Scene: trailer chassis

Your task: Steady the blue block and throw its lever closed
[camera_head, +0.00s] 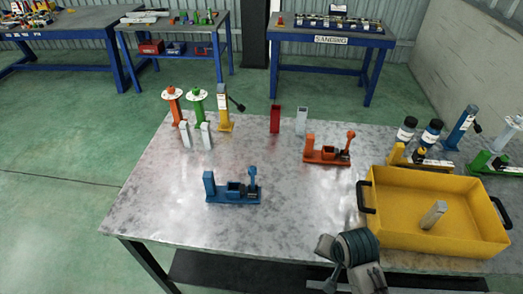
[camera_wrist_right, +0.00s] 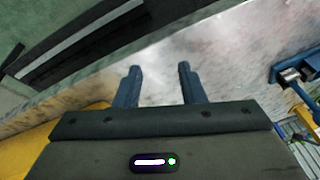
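The blue block (camera_head: 232,194) sits on the metal table, left of centre in the head view. It has a tall post at its left end, a square socket in the middle and a lever (camera_head: 253,177) standing upright at its right end. Part of a blue fixture, seemingly this block, shows at the right edge of the right wrist view (camera_wrist_right: 297,75). My right gripper (camera_wrist_right: 161,72) is open and empty above the table's near edge, apart from the block. In the head view my right wrist is at bottom centre, right of and nearer than the block. My left gripper is not in view.
A yellow bin (camera_head: 440,243) holding a grey piece stands on the right. A similar orange block (camera_head: 327,152) is behind and right of the blue one. Coloured posts (camera_head: 197,108) stand at the back left. The metal table (camera_head: 160,215) is clear around the blue block.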

